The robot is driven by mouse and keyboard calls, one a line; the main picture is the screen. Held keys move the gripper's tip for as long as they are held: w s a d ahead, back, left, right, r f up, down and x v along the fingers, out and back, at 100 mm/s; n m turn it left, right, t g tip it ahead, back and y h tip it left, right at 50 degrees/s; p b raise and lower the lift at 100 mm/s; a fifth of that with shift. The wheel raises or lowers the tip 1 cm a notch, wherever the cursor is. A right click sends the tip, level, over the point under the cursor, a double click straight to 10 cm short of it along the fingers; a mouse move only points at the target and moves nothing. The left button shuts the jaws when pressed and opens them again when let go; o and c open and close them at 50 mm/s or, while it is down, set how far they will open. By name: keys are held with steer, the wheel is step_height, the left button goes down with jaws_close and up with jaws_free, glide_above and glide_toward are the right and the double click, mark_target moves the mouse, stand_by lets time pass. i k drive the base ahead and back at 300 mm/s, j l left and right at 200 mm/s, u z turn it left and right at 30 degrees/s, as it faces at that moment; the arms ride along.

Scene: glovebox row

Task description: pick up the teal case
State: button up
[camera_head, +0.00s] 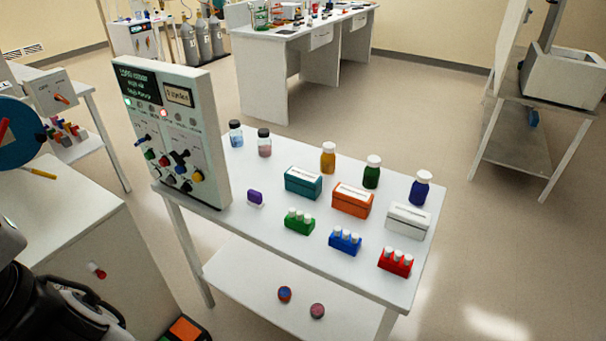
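The teal case (303,182) is a small box with a pale label on its lid. It sits closed on the white table (275,226), left of an orange case and behind a green vial rack. Its top and front show clear of other things. A dark part at the lower left looks like part of my arm. My gripper's fingers are not in view.
An orange case (351,201) and a white case (408,220) stand to its right. Green (299,222), blue (345,242) and red (395,262) vial racks line the front. Several bottles stand behind. A tall control panel (177,137) stands at the table's left end.

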mark_target(306, 184)
steer(key=i+z, duration=0.35)
steer(key=i, duration=0.15)
steer(key=i+j+z, duration=0.1)
steer(key=i+z, duration=0.3)
steer(key=i, duration=0.1)
